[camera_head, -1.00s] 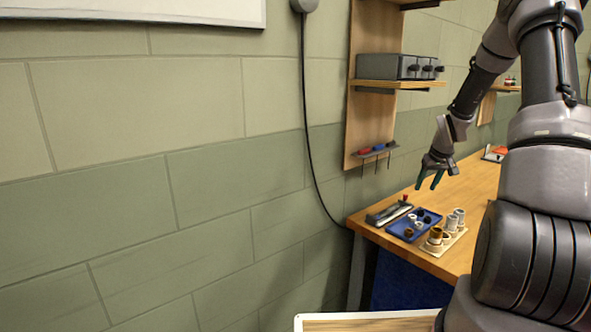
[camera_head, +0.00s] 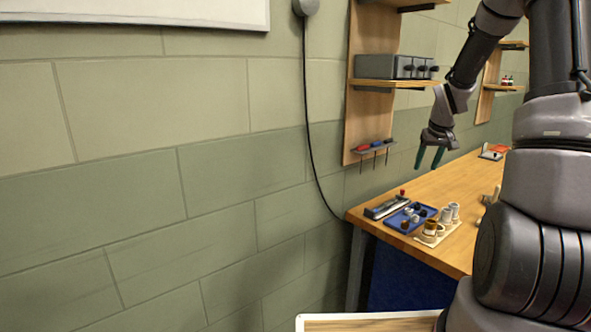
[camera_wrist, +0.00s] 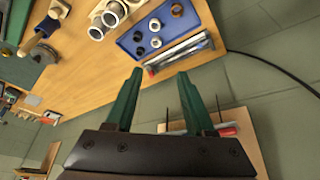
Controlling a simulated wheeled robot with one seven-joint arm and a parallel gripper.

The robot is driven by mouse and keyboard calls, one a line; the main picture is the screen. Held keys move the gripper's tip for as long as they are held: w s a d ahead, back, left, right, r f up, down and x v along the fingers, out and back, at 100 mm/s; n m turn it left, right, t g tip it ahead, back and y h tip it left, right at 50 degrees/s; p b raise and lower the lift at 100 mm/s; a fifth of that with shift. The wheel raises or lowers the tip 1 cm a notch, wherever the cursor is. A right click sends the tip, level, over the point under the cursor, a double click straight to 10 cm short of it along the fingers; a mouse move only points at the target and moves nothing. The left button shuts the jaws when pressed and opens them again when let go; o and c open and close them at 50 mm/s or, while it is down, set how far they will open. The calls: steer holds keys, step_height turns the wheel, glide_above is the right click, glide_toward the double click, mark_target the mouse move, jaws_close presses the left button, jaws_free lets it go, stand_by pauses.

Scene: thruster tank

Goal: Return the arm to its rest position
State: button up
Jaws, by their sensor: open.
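My gripper (camera_head: 431,157) is open and empty, with its two green fingers pointing down in the air above and behind the workbench (camera_head: 462,190). In the wrist view its fingers (camera_wrist: 157,95) are spread apart with nothing between them. Below it on the bench is a blue tray (camera_head: 399,224) holding several small dark and light rings or caps, which also shows in the wrist view (camera_wrist: 177,47). My arm reaches in from the right of the head view.
A wall board carries a grey box (camera_head: 385,66) on a shelf and a screwdriver rack (camera_head: 372,147). A cable (camera_head: 309,125) hangs on the wall.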

steer(key=s+a+r+m+t, duration=0.1)
steer(key=s+a+r, duration=0.4)
steer(key=s+r, duration=0.25)
steer(key=s+a+r+m, duration=0.1)
steer(key=s+a+r, duration=0.4)
steer(key=s+r, duration=0.3)
steer(key=s+a+r+y, duration=0.1)
steer(key=s+a+r, duration=0.1)
steer(key=s, duration=0.5)
steer(key=s+a+r+m+t+y, duration=0.1)
steer(key=s+a+r, duration=0.2)
steer(key=s, duration=0.5)
steer(key=shift+s+a+r+m+t, duration=0.2)
steer(key=shift+a+m+t, duration=0.1)
steer(key=shift+a, duration=0.5)
steer(key=shift+d, duration=0.15)
